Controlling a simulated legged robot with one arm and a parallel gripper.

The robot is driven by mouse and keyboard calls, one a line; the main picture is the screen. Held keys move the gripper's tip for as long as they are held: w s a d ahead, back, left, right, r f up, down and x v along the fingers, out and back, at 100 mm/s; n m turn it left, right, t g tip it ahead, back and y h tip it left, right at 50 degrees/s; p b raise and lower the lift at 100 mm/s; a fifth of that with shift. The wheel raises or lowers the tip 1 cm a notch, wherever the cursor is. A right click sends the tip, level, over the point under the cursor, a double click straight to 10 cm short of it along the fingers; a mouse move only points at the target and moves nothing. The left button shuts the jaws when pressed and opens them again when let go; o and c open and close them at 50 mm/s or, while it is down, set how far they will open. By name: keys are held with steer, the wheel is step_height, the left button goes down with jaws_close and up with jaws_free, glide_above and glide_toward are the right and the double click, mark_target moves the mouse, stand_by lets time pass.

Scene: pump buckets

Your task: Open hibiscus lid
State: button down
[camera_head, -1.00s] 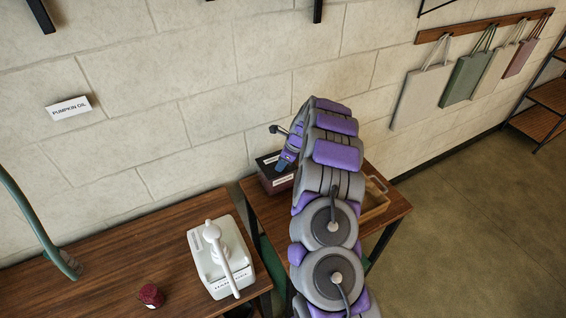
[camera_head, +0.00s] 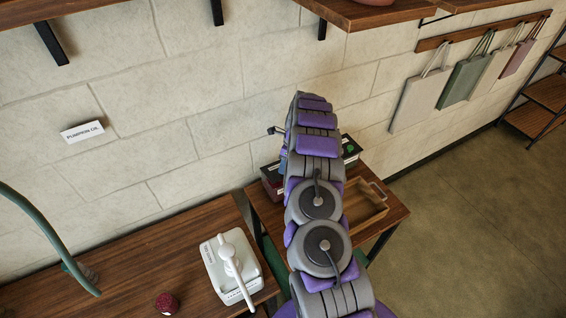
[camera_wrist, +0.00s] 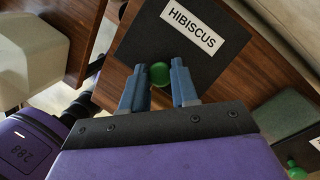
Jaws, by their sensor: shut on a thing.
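The hibiscus lid (camera_wrist: 205,62) is a dark, flat, square panel in the wrist view. It bears a white label (camera_wrist: 188,27) reading HIBISCUS and a small round green knob (camera_wrist: 159,74). My gripper (camera_wrist: 159,84) has its two blue-grey fingers on either side of the knob, shut on it. I cannot tell whether the lid rests on its box or is raised. In the head view my arm hides the gripper and most of the boxes. A dark maroon box (camera_head: 271,182) shows left of the arm, and a dark box (camera_head: 351,150) with a green spot shows on its right.
A wooden tray (camera_head: 365,208) stands on the small table (camera_head: 396,211) right of my arm. On the left table (camera_head: 120,270) are a white scale-like device (camera_head: 228,268) and a dark red round thing (camera_head: 166,303). Shelves (camera_head: 362,14) overhang above.

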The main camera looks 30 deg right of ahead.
steer(key=shift+w+d+r+g+p, duration=0.25)
steer(key=shift+w+r+g+p, duration=0.2)
steer(key=shift+r+g+p, duration=0.25)
steer(key=c, duration=1)
jaws_free()
steer(key=shift+s+d, duration=0.15)
steer(key=shift+c, duration=0.2)
steer(key=shift+o, duration=1)
steer(key=shift+f, duration=0.15)
steer(key=shift+w+a+r, duration=0.2)
steer(key=shift+r, duration=0.35)
steer(key=p+v, duration=0.1)
steer(key=v, duration=1)
steer(key=shift+d, duration=0.4)
